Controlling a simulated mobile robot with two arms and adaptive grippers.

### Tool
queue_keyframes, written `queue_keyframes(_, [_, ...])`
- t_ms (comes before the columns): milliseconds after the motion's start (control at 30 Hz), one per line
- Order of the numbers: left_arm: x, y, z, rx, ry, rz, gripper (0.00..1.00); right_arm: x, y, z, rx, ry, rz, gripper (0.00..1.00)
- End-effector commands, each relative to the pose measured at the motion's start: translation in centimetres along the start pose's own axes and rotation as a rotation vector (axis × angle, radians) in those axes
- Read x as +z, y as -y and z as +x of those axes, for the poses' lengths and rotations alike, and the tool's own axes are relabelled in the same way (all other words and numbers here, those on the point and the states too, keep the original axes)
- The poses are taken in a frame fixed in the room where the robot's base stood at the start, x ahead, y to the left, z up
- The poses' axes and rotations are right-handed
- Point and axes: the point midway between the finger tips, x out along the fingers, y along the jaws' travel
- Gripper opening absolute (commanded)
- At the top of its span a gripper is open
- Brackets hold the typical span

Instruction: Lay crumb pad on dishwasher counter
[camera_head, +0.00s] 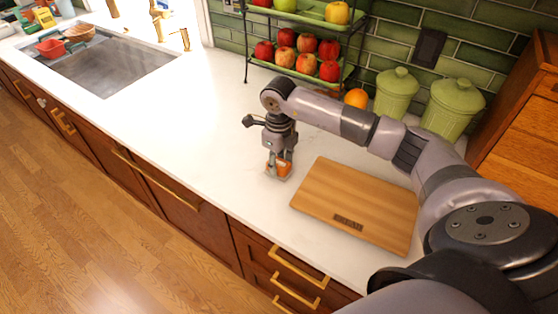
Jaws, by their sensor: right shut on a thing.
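My right gripper (279,163) points down over the white counter (190,118), left of the cutting board. It is shut on a small orange pad (284,169), which I take to be the crumb pad. The pad is at or just above the counter; I cannot tell if it touches. The fingers hide part of it. My left gripper is not in view.
A wooden cutting board (358,205) lies right of the gripper. Behind stand a fruit rack (247,62), an orange (356,98) and two green canisters (397,92). A sink (112,72) is at the far left. The counter between sink and gripper is clear.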

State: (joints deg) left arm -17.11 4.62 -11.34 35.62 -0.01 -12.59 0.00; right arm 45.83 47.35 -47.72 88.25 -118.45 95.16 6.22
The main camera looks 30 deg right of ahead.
Motion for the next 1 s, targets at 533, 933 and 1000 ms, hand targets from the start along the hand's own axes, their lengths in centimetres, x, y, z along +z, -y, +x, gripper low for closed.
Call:
queue_keyframes(533, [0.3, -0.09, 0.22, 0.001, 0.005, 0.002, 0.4, 0.01, 0.02, 0.55, -0.001, 0.001, 0.0, 0.46])
queue_keyframes(933, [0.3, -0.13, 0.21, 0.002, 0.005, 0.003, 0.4, 0.01, 0.02, 0.52, -0.001, 0.001, 0.0, 0.58])
queue_keyframes(1000, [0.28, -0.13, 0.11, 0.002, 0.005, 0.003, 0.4, 0.02, 0.02, 0.41, -0.001, 0.001, 0.0, 0.58])
